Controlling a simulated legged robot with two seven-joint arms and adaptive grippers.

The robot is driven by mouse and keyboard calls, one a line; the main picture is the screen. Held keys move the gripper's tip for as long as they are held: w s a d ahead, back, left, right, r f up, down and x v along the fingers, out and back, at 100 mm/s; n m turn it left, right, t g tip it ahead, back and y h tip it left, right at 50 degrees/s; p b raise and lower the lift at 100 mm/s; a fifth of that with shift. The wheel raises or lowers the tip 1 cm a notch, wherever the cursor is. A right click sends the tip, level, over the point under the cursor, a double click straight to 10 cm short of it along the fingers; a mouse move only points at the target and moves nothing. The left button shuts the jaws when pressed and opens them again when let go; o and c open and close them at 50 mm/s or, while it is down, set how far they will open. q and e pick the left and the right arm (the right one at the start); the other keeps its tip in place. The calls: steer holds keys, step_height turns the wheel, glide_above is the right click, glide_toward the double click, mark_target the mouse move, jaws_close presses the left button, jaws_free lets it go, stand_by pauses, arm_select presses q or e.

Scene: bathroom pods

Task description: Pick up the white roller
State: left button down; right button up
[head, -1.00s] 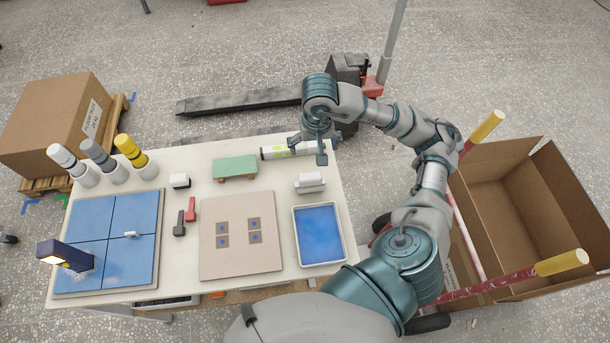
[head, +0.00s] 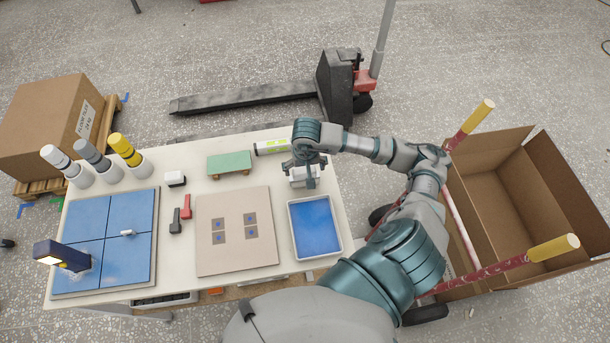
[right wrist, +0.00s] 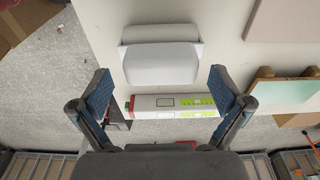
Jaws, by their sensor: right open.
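The white roller (head: 298,181) sits near the right edge of the white table, just behind the blue tray. My right gripper partly hides it in the head view. In the right wrist view the white roller (right wrist: 160,62) shows whole, a wide white rounded body in front of the fingertips. My right gripper (head: 304,172) is above it; in the wrist view the right gripper (right wrist: 159,74) has its fingers spread to either side of the roller, with nothing between them. I cannot tell the exact height gap. My left gripper is not in view.
A blue-filled tray (head: 340,240) is in front. A green board (head: 229,162) and a beige panel (head: 208,255) lie to the left. An open cardboard box (head: 545,200) stands right of the table.

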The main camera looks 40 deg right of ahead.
steer(key=shift+f, duration=0.7)
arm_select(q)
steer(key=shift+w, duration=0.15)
